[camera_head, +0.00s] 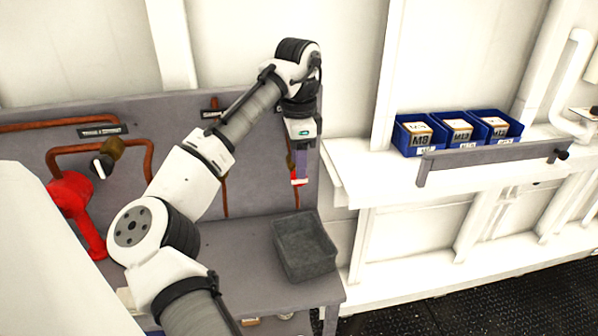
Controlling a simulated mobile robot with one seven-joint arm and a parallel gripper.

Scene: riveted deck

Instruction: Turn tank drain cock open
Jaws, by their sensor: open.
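My arm reaches up and over to the right end of the grey back panel. My gripper (299,168) points down there, seen nearly edge-on, with its fingers open. A small red and white part (297,181) shows right at the fingertips; I cannot tell whether it is the drain cock's handle or whether the fingers touch it. A brass valve (112,148) with a dark and white handle (101,166) sits on the copper pipe at the left, away from my gripper. The label plates are too small to read for certain, so which cock is the tank drain is unclear.
A dark grey open bin (304,247) stands on the grey bench below my gripper. A red fitting (72,200) is at the left. Blue bins (415,150) with boxes sit on the white shelf at right, behind a grey rail (490,157).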

